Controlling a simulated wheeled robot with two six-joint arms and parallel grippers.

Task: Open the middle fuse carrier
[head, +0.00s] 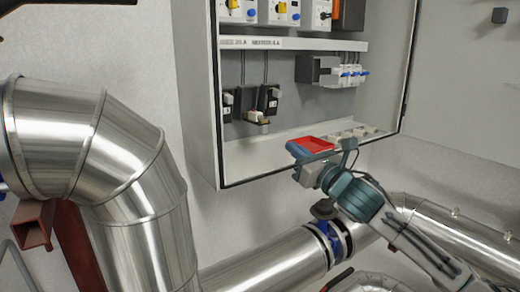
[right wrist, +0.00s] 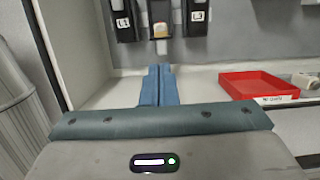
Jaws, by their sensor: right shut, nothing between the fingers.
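Three black fuse carriers hang in a row on the cabinet's back panel. In the head view the left carrier (head: 228,106) and the right carrier (head: 270,99) sit upright. The middle carrier (head: 257,117) looks tilted out and down between them, with pale and brass-coloured parts showing. In the right wrist view the middle carrier (right wrist: 160,20) shows a pale inside, while the left carrier (right wrist: 122,20) and right carrier (right wrist: 196,18) show labelled black fronts. My right gripper (right wrist: 157,72) is shut and empty, below the middle carrier and apart from it. My left gripper is not in view.
A red tray (right wrist: 256,86) lies on the cabinet floor (head: 245,160), right of my fingers. Grey breakers with blue levers (head: 350,76) sit right of the carriers. The cabinet's left wall (head: 200,90) stands close by. Large metal pipes (head: 130,170) run outside.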

